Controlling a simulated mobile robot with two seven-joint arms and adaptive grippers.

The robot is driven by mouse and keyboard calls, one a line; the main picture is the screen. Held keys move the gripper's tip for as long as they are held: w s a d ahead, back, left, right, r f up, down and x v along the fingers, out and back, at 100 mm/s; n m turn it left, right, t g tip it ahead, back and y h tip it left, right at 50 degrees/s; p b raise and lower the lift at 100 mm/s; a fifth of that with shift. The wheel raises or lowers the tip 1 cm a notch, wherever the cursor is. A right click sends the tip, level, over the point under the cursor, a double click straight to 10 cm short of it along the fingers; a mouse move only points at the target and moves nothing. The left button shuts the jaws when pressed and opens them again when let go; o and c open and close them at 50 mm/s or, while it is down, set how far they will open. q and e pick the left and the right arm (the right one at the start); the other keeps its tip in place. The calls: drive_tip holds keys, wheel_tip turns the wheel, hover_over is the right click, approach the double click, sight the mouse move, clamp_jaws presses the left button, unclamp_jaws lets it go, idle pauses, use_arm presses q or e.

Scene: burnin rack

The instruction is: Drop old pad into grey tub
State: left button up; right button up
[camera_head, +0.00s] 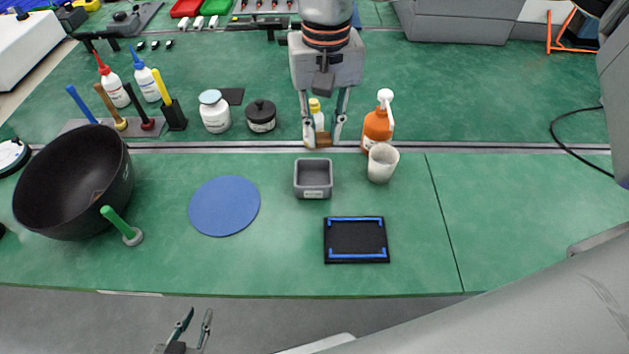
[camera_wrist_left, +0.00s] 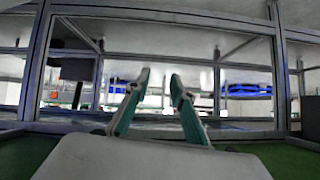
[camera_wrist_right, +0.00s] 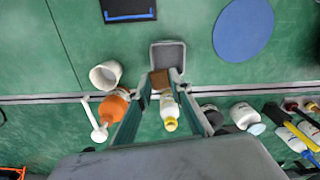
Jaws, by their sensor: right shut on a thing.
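The old pad, a small brown block (camera_head: 320,141), is between the fingertips of my right gripper (camera_head: 323,142), which is shut on it. In the right wrist view the pad (camera_wrist_right: 160,79) sits between the fingers at the near rim of the tub. The grey tub (camera_head: 299,190) is a small square box with a label on its front. In the head view the pad is just behind the tub and appears above the table; its exact height is hard to tell. My left gripper (camera_head: 199,315) is open and empty, off the table's front edge.
A white cup (camera_head: 382,163) and an orange pump bottle (camera_head: 376,127) stand right of the tub. A yellow-capped bottle (camera_head: 316,112) is behind the right fingers. A blue disc (camera_head: 224,206), a black blue-edged frame (camera_head: 356,254) and a black bowl (camera_head: 75,190) lie around it.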

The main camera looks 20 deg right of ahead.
sight(323, 137)
drive_tip(key=shift+f+b, duration=0.35)
drive_tip(key=shift+f, duration=0.6)
drive_tip(key=shift+f+b, duration=0.4)
drive_tip(key=shift+f, duration=0.15)
drive_tip(key=shift+r, duration=0.1)
drive_tip(key=o, duration=0.8)
use_arm(q)
drive_tip(key=shift+w+a+f, duration=0.3)
drive_tip(key=shift+w+f, duration=0.1)
drive_tip(key=shift+w, duration=0.05)
use_arm(e)
wheel_tip(323, 137, up, 12)
use_arm(q)
drive_tip(key=shift+s, duration=0.1)
use_arm(e)
drive_tip(key=shift+s, duration=0.1)
